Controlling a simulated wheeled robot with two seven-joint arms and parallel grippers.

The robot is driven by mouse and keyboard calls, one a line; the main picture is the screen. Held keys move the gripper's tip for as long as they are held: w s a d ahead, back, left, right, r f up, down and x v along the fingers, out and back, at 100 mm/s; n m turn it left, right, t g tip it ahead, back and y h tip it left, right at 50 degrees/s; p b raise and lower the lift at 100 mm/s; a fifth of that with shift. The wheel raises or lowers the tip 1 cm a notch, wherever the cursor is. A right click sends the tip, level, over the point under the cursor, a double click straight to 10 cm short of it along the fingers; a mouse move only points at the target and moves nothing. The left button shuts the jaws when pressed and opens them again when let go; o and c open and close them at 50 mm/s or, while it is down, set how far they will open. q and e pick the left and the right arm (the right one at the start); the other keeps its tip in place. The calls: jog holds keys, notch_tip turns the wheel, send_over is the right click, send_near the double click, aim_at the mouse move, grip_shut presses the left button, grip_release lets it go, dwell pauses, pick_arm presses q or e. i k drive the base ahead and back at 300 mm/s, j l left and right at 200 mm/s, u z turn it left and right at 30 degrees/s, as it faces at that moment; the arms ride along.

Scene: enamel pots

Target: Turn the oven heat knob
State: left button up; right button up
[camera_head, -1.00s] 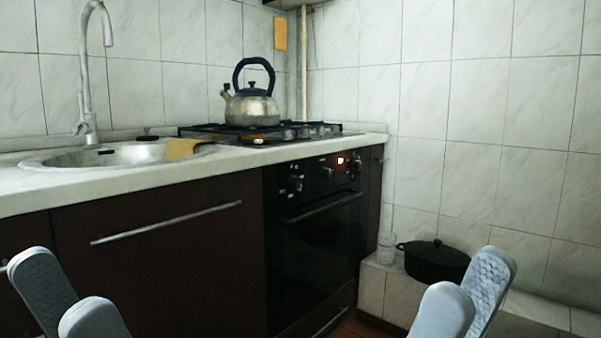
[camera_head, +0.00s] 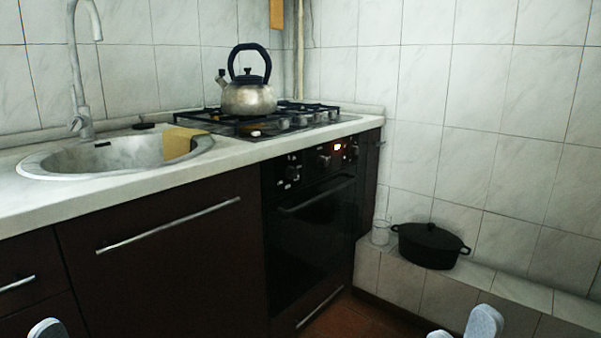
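The black oven (camera_head: 312,230) is built into the dark cabinets below the hob. Its front panel carries several knobs, among them a left knob (camera_head: 291,173), a middle one (camera_head: 324,161) and a right one (camera_head: 353,152). Which knob sets the heat cannot be told. My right gripper (camera_head: 463,329) shows two fingertips apart at the bottom edge, empty and far from the panel. My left gripper (camera_head: 46,328) shows only one fingertip at the bottom left; its other finger is out of view.
A kettle (camera_head: 249,98) stands on the gas hob (camera_head: 220,122). A sink (camera_head: 70,160) is set in the worktop at left. A black pot (camera_head: 430,246) and a glass (camera_head: 380,232) stand on a tiled ledge (camera_head: 500,283) at right. The oven door handle (camera_head: 317,195) projects below the knobs.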

aim_at(290, 172)
jog(key=i+j+z, duration=0.1)
jog(key=z, duration=0.35)
jog(key=j+z, duration=0.2)
jog(key=z, duration=0.25)
jog(key=i+j+z, duration=0.1)
jog(key=z, duration=0.35)
jog(key=j, duration=0.1)
